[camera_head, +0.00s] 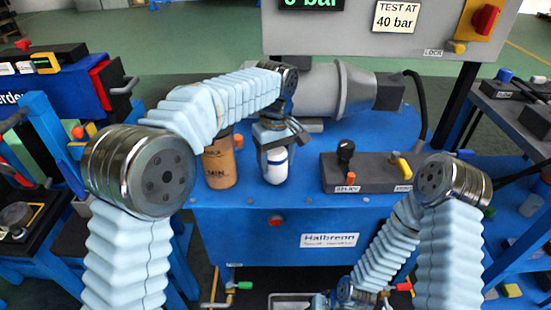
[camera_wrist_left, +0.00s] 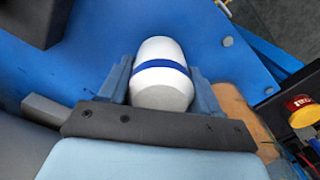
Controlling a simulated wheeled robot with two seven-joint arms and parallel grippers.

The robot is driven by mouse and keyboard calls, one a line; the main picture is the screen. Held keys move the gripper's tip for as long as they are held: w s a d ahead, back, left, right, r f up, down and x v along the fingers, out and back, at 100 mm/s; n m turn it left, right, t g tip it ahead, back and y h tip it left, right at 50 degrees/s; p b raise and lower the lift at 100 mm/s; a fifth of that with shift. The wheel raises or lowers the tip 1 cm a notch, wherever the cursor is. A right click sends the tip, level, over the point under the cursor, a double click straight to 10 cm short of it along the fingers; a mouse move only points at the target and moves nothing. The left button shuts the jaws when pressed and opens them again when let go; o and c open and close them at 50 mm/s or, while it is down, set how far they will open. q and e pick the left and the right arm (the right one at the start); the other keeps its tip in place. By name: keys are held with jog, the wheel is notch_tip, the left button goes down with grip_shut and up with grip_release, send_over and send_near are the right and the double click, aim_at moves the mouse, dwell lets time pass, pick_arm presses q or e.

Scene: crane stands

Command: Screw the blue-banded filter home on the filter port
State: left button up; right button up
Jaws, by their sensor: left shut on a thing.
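The white blue-banded filter (camera_head: 275,166) stands upright at the front of the blue machine bench, below my left wrist. My left gripper (camera_head: 274,140) is shut on it, with a finger on each side. In the left wrist view the filter (camera_wrist_left: 161,72) shows its blue band between the two fingers (camera_wrist_left: 160,92). The filter port is hidden behind my gripper and forearm, so I cannot tell how the filter sits against it. My right gripper (camera_head: 325,300) is low at the bottom edge, far from the filter, and its fingers are not clear.
A brown canister (camera_head: 218,166) stands close left of the filter. A dark control box (camera_head: 365,172) with a black knob and a yellow lever is to the right. A grey motor housing (camera_head: 325,90) lies behind.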

pick_arm(q)
jog(key=m, duration=0.4)
jog(key=shift+m, duration=1.2)
jog(key=m, duration=0.2)
jog(key=shift+m, duration=0.4)
jog(key=m, duration=0.3)
jog(key=shift+m, duration=1)
